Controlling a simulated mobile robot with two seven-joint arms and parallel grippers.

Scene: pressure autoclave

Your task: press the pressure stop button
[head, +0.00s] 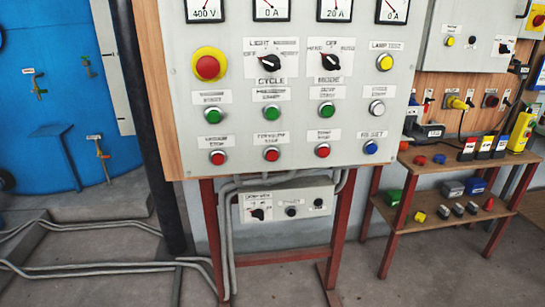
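A grey control panel (220,130) fills the upper middle of the head view. Its bottom row has three red buttons: left (217,157), middle (271,154) and right (322,150). The small label (271,138) above the middle red button seems to read "pressure stop", but the print is blurred. A blue reset button (370,147) ends that row. Nothing touches or covers these buttons. Neither of my grippers is in view.
Above are green buttons (271,112), two black selector knobs (330,62) and a red mushroom button on yellow (208,67). A small switch box (288,202) hangs below. A blue tank (60,100) is left, a wooden shelf (460,185) right. Space before the panel is clear.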

